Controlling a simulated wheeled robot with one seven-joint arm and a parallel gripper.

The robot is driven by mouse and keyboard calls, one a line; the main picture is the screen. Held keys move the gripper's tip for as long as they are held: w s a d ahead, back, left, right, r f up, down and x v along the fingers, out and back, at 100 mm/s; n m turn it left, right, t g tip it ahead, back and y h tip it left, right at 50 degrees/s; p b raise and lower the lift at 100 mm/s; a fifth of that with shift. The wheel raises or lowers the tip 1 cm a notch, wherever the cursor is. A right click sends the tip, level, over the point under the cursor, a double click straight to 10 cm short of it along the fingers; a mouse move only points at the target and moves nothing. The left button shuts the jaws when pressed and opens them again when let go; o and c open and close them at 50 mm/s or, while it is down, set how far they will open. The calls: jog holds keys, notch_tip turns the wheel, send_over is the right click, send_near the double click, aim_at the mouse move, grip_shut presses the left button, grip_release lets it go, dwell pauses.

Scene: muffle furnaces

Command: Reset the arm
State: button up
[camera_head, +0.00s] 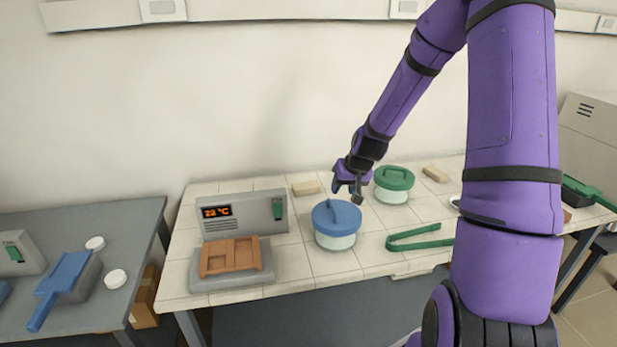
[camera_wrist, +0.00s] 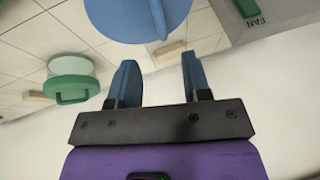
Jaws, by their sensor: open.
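My purple arm reaches over the white tiled table from the right side of the head view. My gripper (camera_head: 349,188) is above the table, behind and a little to the right of a jar with a blue lid (camera_head: 337,217). In the wrist view my gripper (camera_wrist: 158,72) has its two blue fingers apart with nothing between them. The blue lid (camera_wrist: 135,15) shows just beyond the fingertips, apart from them. A jar with a green lid (camera_head: 394,178) stands to the right of my gripper; it also shows at the left of the wrist view (camera_wrist: 75,80).
A grey heater unit (camera_head: 262,212) with a "22 °C" display and a brown block (camera_head: 231,257) stands at the table's left. Green tongs (camera_head: 418,238) lie on the right. A grey side table (camera_head: 110,220) holds a blue-handled scoop (camera_head: 62,283). Beige blocks (camera_head: 306,188) lie near the wall.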

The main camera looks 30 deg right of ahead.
jog(key=s+a+r+n, duration=0.1)
jog(key=s+a+r, duration=0.25)
jog(key=r, duration=0.25)
jog(key=s+a+r+n+h, duration=0.1)
jog(key=s+a+r, duration=0.25)
jog(key=r, duration=0.25)
jog(key=s+a+r+n, duration=0.1)
jog(key=s+a+r, duration=0.25)
jog(key=r, duration=0.35)
jog(key=s+a+r, duration=0.2)
jog(key=s+r, duration=0.2)
jog(key=s, duration=0.5)
jog(key=s+a+r, duration=0.2)
jog(key=s+r, duration=0.3)
jog(key=s, duration=0.5)
jog(key=shift+s+a+n, duration=0.2)
jog(key=shift+s+n, duration=0.05)
jog(key=shift+n, duration=0.05)
